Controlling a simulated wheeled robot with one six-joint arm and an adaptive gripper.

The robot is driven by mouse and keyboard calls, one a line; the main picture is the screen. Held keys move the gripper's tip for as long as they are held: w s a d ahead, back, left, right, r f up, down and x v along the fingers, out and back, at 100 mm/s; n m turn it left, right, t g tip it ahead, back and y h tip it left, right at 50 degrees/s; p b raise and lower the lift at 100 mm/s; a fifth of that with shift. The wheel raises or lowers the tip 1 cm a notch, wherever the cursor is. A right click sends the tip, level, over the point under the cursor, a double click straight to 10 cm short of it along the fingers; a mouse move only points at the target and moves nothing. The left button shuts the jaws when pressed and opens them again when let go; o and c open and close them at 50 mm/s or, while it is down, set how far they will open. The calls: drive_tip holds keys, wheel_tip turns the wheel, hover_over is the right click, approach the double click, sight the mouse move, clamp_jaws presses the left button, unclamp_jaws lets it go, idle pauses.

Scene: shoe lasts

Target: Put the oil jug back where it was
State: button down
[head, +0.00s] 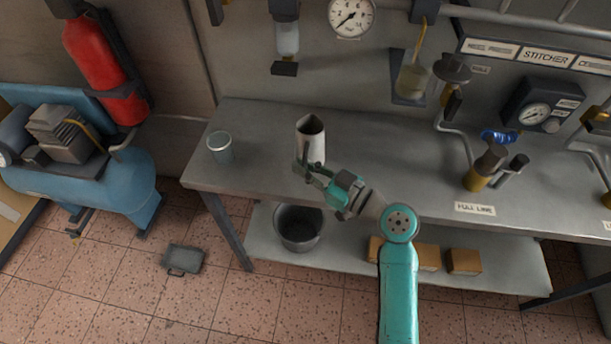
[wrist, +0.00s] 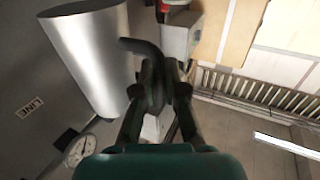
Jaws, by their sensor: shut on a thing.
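The oil jug (head: 311,140) is a metal, open-topped cylinder with a pouring lip. In the head view it stands upright over the left part of the grey bench; I cannot tell whether its base touches the bench top. My gripper (head: 306,169) is at its near side, low on the jug. In the wrist view the jug's shiny body (wrist: 88,58) fills the upper left, and its dark curved handle runs between the fingertips of my gripper (wrist: 163,85). The fingers are closed on that handle.
A small grey-blue cup (head: 220,147) stands on the bench (head: 262,120) left of the jug. A gauge (head: 352,17) and a bottle holder (head: 285,68) hang on the wall behind. Valves and pipes (head: 484,168) stand to the right. A bucket (head: 298,228) sits on the lower shelf.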

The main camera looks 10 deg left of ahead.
drive_tip(key=shift+f, duration=1.95)
drive_tip(key=shift+f, duration=0.1)
drive_tip(key=c, duration=1.2)
unclamp_jaws()
drive_tip(key=shift+c, duration=0.2)
drive_tip(key=shift+d, duration=0.2)
drive_tip(key=v, duration=1.1)
drive_tip(key=shift+s+d, duration=0.25)
